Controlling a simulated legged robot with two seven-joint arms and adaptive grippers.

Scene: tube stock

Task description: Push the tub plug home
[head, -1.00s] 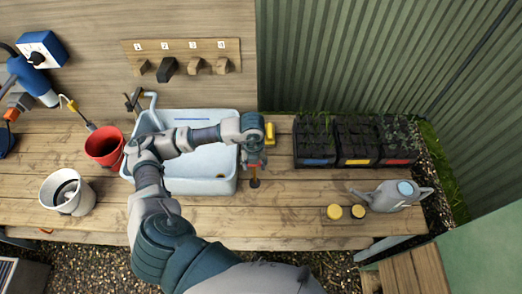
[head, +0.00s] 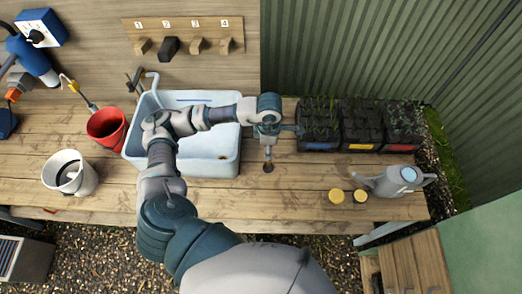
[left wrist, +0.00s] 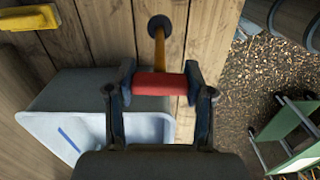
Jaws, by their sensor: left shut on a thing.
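The tool's orange shaft (left wrist: 159,50) ends in a dark round foot (left wrist: 159,26), over bare planks. I cannot tell whether the foot touches the bench. My right gripper is not in view.
A red bucket (head: 107,126) and a white pot (head: 70,175) stand left of the tub. Plant trays (head: 318,146) are at the right. A yellow object (left wrist: 28,18) lies beyond the tub.

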